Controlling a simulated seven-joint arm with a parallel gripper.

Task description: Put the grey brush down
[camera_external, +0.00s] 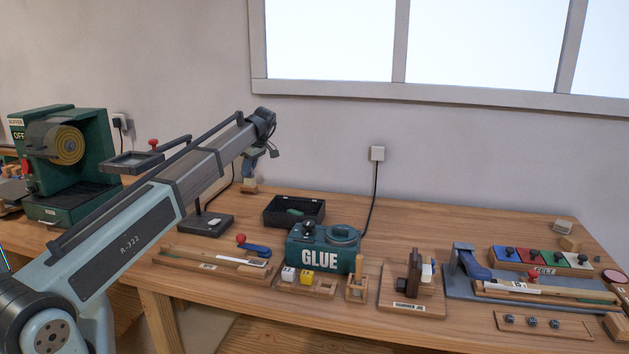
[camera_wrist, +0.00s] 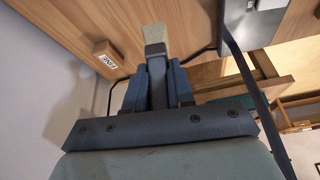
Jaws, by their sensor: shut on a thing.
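My gripper (camera_wrist: 157,75) is shut on the grey brush (camera_wrist: 155,38), whose pale grey end sticks out past the fingertips in the wrist view. In the external view my gripper (camera_external: 251,165) is at the back of the workbench (camera_external: 450,190), pointing down, left of the black tray. The brush is too small to make out clearly there. Whether its end touches the bench top cannot be told.
A small wooden block with a white label (camera_wrist: 110,54) is beside the brush in the wrist view. A black open tray (camera_external: 294,211) and the green glue box (camera_external: 323,250) stand to the right. A dark stand base (camera_external: 206,223) is in front. Bare bench lies along the wall.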

